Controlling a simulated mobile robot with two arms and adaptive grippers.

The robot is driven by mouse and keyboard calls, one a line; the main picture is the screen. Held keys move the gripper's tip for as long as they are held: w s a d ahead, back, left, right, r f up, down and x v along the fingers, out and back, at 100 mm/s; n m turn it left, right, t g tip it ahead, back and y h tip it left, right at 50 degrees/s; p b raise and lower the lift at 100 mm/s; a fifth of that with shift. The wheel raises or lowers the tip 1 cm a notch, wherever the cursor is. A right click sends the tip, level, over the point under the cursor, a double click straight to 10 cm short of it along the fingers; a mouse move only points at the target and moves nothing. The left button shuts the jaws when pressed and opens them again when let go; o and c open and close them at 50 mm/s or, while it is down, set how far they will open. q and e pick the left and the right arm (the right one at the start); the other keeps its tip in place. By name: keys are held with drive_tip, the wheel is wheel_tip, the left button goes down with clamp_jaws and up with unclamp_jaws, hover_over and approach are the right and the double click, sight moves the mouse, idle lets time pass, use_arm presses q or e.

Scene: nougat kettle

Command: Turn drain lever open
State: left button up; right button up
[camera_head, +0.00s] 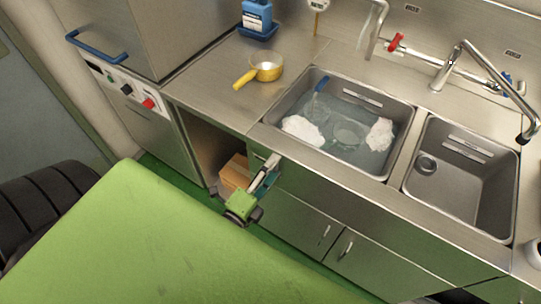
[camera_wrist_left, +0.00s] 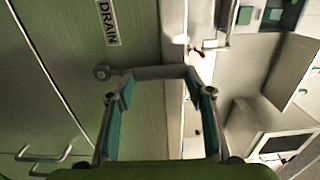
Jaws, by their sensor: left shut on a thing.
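The drain lever (camera_wrist_left: 152,73) is a grey bar with a round hub at its left end in the left wrist view. It sits on the steel cabinet front below a DRAIN label (camera_wrist_left: 109,22). My left gripper (camera_wrist_left: 160,88) is shut on the lever, with a teal-padded finger at each side of it. In the head view my left gripper (camera_head: 267,177) is at the cabinet front below the left sink basin (camera_head: 296,92), and it mostly hides the lever. The basin holds cloudy water, white clumps and a blue-handled tool (camera_head: 322,84). My right gripper is out of view.
An empty basin (camera_head: 477,209) lies to the right. A yellow ladle-like pan (camera_head: 266,72) and a blue bottle (camera_head: 257,16) stand on the counter. A cardboard box (camera_head: 235,172) sits in the open bay below. Cabinet handles (camera_head: 346,248) stick out at lower right.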

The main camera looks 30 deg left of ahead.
use_arm(q)
drive_tip(key=shift+d+f, duration=0.1)
idle(0.4)
drive_tip(key=o, duration=1.6)
drive_tip(key=s, duration=1.2)
drive_tip(key=shift+a, duration=0.2)
